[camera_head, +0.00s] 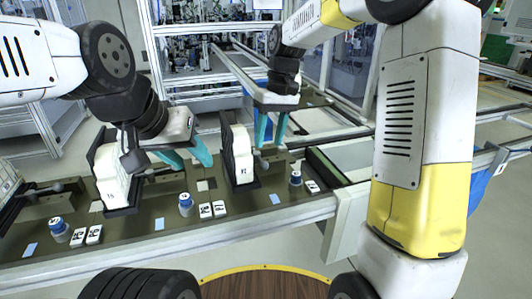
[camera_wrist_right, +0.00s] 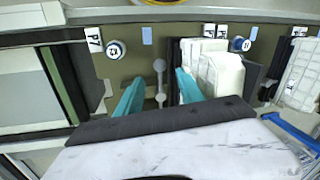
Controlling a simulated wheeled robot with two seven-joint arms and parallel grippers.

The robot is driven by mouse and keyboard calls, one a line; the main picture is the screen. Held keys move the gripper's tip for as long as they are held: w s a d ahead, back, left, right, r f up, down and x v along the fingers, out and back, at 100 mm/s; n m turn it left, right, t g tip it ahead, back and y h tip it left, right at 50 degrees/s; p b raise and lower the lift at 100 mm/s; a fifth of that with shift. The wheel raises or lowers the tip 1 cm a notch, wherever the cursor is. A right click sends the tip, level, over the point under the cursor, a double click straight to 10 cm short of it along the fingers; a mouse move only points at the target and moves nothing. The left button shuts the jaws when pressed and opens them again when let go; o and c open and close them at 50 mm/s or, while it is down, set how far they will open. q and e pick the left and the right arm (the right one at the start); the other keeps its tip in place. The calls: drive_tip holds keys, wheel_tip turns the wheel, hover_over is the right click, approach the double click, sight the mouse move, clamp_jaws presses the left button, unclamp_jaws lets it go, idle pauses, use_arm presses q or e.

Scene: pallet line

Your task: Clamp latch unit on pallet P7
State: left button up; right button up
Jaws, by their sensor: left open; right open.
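The P7 label (camera_wrist_right: 94,40) is at the left of the pallet in the right wrist view. A grey bar with round ends (camera_wrist_right: 159,66), which looks like the latch unit, stands between the fingers of my right gripper (camera_wrist_right: 158,92), with a gap on each side. The right gripper is open and empty; in the head view it (camera_head: 269,143) points down over the rightmost pallet, right of its white block in a dark holder (camera_head: 240,155). The latch is small there, at the fingertips. My left gripper (camera_head: 194,164) is open and empty above the neighbouring pallet.
Another white block (camera_head: 112,175) stands in a holder at left. The white blocks (camera_wrist_right: 220,70) are close beside the right finger in the wrist view. A rail edges the line.

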sight(259, 157)
drive_tip(key=f, duration=0.4)
drive_tip(key=a+f, duration=0.1)
drive_tip(key=f, duration=0.2)
drive_tip(key=shift+s+a, duration=0.1)
drive_tip(key=shift+s, duration=0.3)
drive_tip(key=shift+c, duration=0.5)
clamp_jaws()
idle(0.5)
